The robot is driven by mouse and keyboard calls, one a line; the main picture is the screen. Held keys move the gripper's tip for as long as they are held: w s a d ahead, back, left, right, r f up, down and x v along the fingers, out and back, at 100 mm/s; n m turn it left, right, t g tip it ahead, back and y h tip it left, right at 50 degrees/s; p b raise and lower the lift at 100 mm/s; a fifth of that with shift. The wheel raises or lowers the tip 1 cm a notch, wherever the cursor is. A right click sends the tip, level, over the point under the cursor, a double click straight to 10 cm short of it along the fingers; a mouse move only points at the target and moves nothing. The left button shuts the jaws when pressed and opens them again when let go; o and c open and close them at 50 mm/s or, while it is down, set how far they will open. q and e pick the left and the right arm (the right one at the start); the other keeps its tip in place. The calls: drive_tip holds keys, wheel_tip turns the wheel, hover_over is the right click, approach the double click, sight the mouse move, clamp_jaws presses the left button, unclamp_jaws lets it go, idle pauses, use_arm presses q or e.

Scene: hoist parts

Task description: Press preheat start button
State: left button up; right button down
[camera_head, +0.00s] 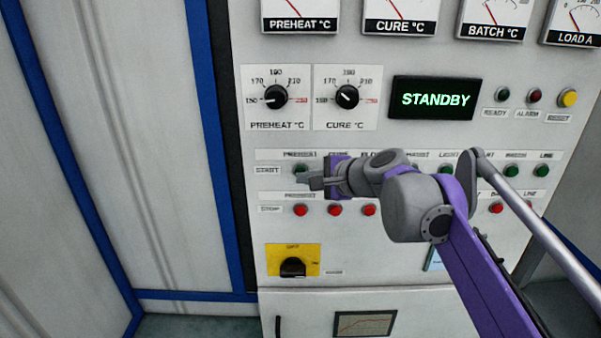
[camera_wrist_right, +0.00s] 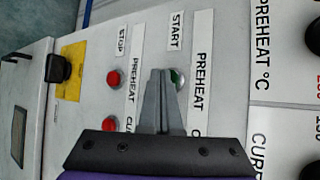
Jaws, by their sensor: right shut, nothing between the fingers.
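The green preheat start button (camera_head: 299,169) is at the left end of the start row on the panel. In the right wrist view the green button (camera_wrist_right: 178,78) shows right beside my fingertips, partly hidden by them. My right gripper (camera_head: 300,180) is shut and empty, its tips at the button in the head view. It also shows in the right wrist view (camera_wrist_right: 161,75). I cannot tell whether the tips touch the button. My left gripper is not in view.
The red preheat stop button (camera_head: 300,210) is just below, with more red buttons to its right. A display (camera_head: 434,98) reads STANDBY. The preheat knob (camera_head: 276,97) and cure knob (camera_head: 347,96) are above. A black switch on a yellow plate (camera_head: 277,252) is lower down.

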drive_tip(key=shift+w, duration=0.25)
idle(0.6)
drive_tip(key=shift+s, duration=0.85)
drive_tip(key=s, duration=0.5)
